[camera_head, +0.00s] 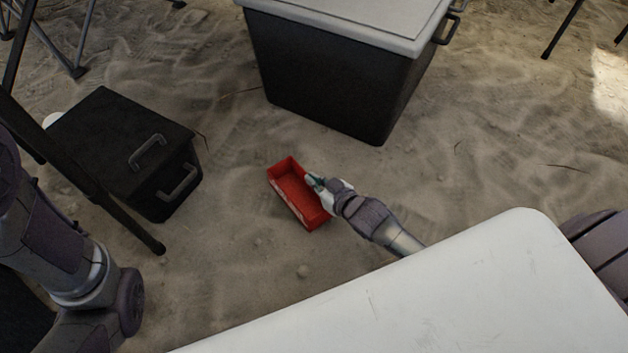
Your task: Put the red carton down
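The red carton (292,196) is an open-topped box in the middle of the camera_head view, over or on the sandy ground; I cannot tell whether it touches the sand. My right gripper (313,181) is at the carton's right long side, with its fingertips at the rim. The fingers are small here, and I cannot tell whether they are shut on the wall. The inside of the carton looks empty. My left arm comes in at the left edge, and its gripper is not in view.
A white table (470,290) fills the lower right, under my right arm's side. A large dark bin with a grey lid (335,75) stands behind the carton. A black case (115,145) with handles sits at the left, beside a dark tripod leg (120,222). Sand around the carton is clear.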

